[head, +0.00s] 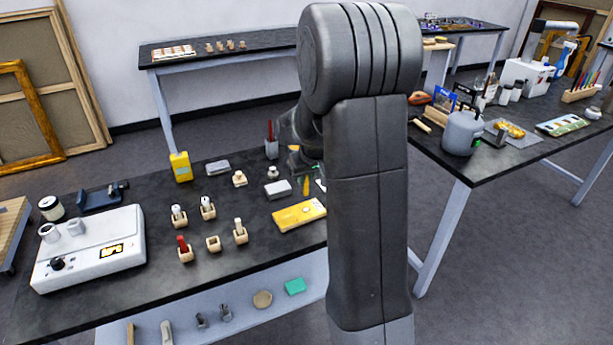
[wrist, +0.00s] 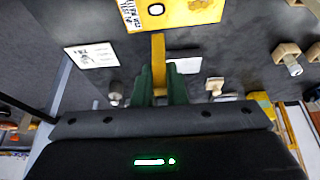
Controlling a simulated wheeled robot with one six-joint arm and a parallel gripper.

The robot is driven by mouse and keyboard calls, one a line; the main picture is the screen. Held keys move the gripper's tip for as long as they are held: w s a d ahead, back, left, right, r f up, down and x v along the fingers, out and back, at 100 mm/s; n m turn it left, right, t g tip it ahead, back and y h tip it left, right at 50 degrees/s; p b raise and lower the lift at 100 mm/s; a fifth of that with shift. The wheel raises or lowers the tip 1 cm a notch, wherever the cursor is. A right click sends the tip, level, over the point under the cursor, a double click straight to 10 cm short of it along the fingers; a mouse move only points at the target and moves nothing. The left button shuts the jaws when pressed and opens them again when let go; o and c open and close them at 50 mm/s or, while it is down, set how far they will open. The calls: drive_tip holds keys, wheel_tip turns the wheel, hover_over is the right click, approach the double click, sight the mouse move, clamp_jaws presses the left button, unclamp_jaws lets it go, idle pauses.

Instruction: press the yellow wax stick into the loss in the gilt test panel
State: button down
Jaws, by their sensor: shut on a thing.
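My gripper (wrist: 159,78) has green fingers shut on the yellow wax stick (wrist: 158,50), which sticks out past the fingertips. In the head view the wax stick (head: 306,186) hangs point down by the far edge of the yellow-gold test panel (head: 298,215). The panel (wrist: 185,14) lies flat on the dark bench; in the wrist view it is cut off by the top edge. A pale oval with a dark rim, seemingly the loss, (wrist: 156,9) shows on it. The stick's tip looks just short of the panel; its height above is unclear. My arm hides part of the bench.
Several small wooden holders stand left of the panel, one with a red stick (head: 184,248). A white printed card (wrist: 92,55) lies near the stick.

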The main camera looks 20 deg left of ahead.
sight(307, 190)
drive_tip(key=shift+f, duration=0.15)
drive_tip(key=shift+f+b, duration=2.45)
drive_tip(key=shift+f, duration=0.2)
drive_tip(key=shift+f+b, duration=0.2)
drive_tip(key=shift+b, duration=0.15)
idle(2.5)
drive_tip(key=shift+r, duration=0.1)
drive_tip(key=shift+r+p, duration=1.6)
drive_tip(key=shift+r, duration=0.8)
